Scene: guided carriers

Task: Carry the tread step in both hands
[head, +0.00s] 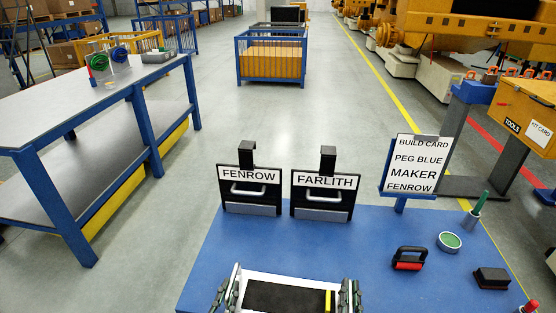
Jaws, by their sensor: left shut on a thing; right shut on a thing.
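The tread step (275,297), a pale frame with a black top and a yellow strip near its right end, is at the bottom edge of the head view, over the near part of the blue table top. My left gripper (233,280) is shut on its left end. My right gripper (349,290) is shut on its right end. The step looks about level. Its near side is cut off by the picture edge, and I cannot tell whether it touches the table.
On the blue table top (375,235) stand the FENROW panel (248,198), the FARLITH panel (322,205) and the build card (411,160). A red-and-black handled tool (409,259), a green-topped tin (449,242) and a black block (491,278) lie at right.

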